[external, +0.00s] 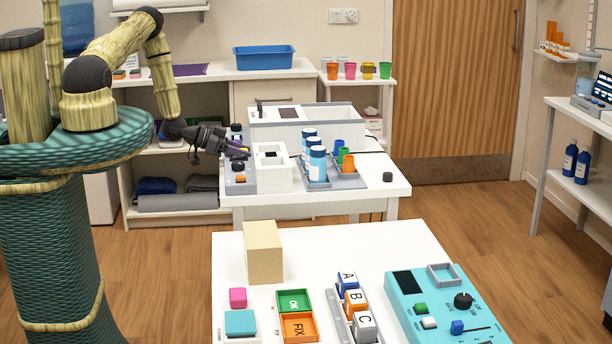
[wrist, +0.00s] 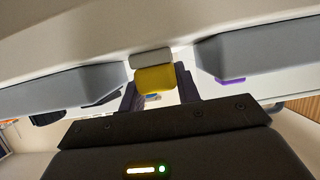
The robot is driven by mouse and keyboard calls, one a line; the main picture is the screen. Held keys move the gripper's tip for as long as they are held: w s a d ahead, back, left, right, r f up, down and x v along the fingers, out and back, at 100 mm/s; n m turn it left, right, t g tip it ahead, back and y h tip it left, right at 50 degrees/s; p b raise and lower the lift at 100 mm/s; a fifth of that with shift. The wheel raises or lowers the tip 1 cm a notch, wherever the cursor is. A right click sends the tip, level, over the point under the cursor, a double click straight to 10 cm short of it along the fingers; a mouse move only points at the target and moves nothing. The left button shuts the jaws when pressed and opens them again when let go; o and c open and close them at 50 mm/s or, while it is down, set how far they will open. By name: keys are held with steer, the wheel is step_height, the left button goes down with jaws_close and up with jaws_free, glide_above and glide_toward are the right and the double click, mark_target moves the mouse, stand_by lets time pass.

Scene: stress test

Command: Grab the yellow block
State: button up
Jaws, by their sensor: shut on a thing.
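The yellow block (wrist: 155,80) shows in the middle of the wrist view, between the two dark fingers of my gripper (wrist: 158,90). My gripper is shut on the yellow block. In the external view my gripper (external: 240,151) reaches right, low over the left part of the white table, beside a small white box (external: 271,178). The block is too small and too covered by the fingers to make out clearly there.
A grey unit with dark knobs (external: 240,180) stands under my gripper. Blue-capped bottles (external: 317,164) and coloured cups (external: 347,163) stand in a grey tray to the right. The nearer table holds a tan block (external: 263,252) and a teal panel (external: 440,310).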

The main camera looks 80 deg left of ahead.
steer(key=shift+r, duration=0.1)
step_height(320, 180, up, 10)
steer(key=shift+f+b, duration=0.1)
steer(key=shift+b, duration=1.1)
